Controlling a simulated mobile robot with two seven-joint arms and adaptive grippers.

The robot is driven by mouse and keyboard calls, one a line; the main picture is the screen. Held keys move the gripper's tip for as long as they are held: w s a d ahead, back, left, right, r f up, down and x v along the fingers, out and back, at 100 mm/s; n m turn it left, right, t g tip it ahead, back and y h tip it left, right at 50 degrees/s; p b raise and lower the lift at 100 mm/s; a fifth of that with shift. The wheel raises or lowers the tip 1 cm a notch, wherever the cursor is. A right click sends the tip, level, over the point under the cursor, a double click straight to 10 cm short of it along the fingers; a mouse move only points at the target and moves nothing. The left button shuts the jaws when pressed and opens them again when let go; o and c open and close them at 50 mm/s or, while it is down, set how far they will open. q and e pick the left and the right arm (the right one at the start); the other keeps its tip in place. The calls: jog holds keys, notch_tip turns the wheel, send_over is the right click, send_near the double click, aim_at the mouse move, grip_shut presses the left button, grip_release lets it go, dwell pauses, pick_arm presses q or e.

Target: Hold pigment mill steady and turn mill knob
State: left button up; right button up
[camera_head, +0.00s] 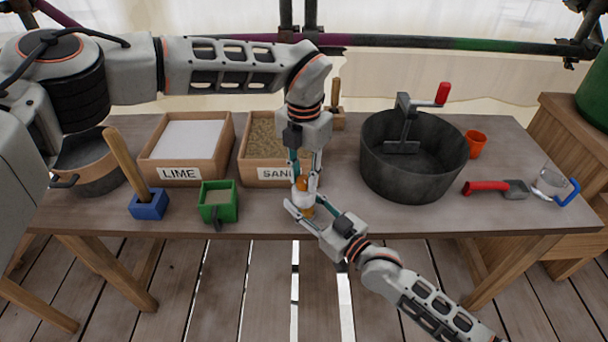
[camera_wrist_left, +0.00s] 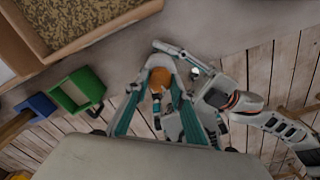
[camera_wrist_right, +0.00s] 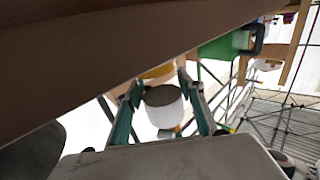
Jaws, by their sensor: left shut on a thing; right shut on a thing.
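My left gripper (camera_head: 304,182) comes down from above and is shut on the mill's top, around the orange knob, which also shows in the left wrist view (camera_wrist_left: 158,80). My right gripper (camera_head: 306,208) comes from the front right, low down, and is shut on the mill body. The exact finger contacts are partly hidden.
Behind stand the LIME box (camera_head: 186,175) and the sand box (camera_head: 252,175). A green scoop-like box (camera_head: 230,211) and a blue block tool (camera_head: 148,208) are left. A large dark tub (camera_head: 370,180), red-handled scoop (camera_head: 486,187) and orange cup (camera_head: 476,144) are right.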

pick_arm(q)
jog(key=m, duration=0.4)
jog(key=shift+m, duration=0.3)
jog(key=m, duration=0.3)
jog(key=shift+m, duration=0.3)
jog(key=m, duration=0.4)
jog(key=shift+m, duration=0.3)
jog(key=m, duration=0.3)
jog(key=shift+m, duration=0.3)
jog(key=m, duration=0.4)
jog(key=shift+m, duration=0.3)
jog(key=m, duration=0.3)
jog(key=shift+m, duration=0.3)
jog(key=m, duration=0.8)
jog(key=shift+m, duration=0.5)
